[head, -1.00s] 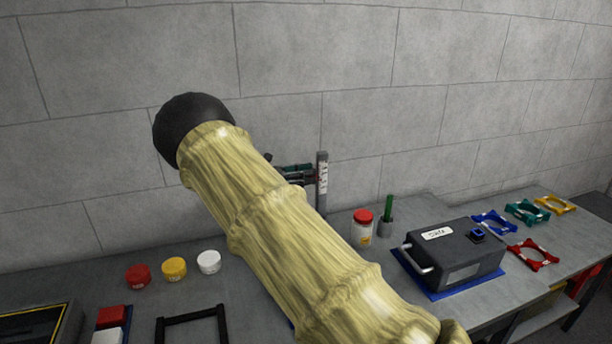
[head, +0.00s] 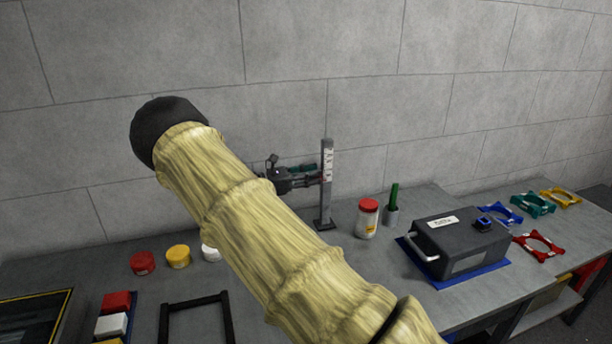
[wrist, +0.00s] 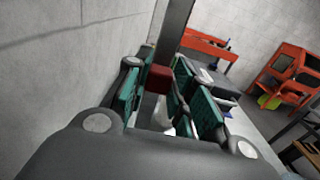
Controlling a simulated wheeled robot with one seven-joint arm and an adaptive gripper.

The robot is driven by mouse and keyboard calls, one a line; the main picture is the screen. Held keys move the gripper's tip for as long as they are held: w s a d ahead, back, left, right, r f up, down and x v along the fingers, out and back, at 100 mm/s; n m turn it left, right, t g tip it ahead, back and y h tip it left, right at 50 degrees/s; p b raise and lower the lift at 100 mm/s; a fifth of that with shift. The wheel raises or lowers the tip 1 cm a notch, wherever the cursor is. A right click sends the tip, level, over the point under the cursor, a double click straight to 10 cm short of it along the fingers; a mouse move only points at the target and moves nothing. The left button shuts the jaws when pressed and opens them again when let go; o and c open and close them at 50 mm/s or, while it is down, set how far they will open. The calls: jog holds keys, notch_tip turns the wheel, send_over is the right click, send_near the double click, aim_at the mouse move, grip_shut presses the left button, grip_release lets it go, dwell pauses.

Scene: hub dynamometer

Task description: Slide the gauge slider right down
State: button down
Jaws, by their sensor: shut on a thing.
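The gauge is an upright grey post (head: 327,205) with a white marked scale, standing on the bench against the wall. My gripper (head: 319,174) comes in from the left, level with the middle of the scale. In the wrist view my gripper (wrist: 158,80) has its teal-padded fingers on both sides of a red block, the gauge slider (wrist: 157,76), and is shut on it. The dark post (wrist: 175,28) rises just beyond the block. In the head view the slider is almost wholly hidden by the fingers. The post's foot is visible well below them.
To the right of the post stand a red-lidded jar (head: 367,219), a green rod in a cup (head: 392,212) and a dark box (head: 461,248) on a blue mat. Coloured brackets (head: 538,245) lie farther right. Small jars (head: 178,257) stand at left. The bench around the post's foot is clear.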

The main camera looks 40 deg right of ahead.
jog(key=c, duration=1.2)
grip_release()
jog(key=shift+f, duration=0.2)
jog(key=shift+a, duration=0.1)
jog(key=v, duration=1.1)
jog(key=shift+w+a, duration=0.15)
jog(key=shift+a, duration=0.2)
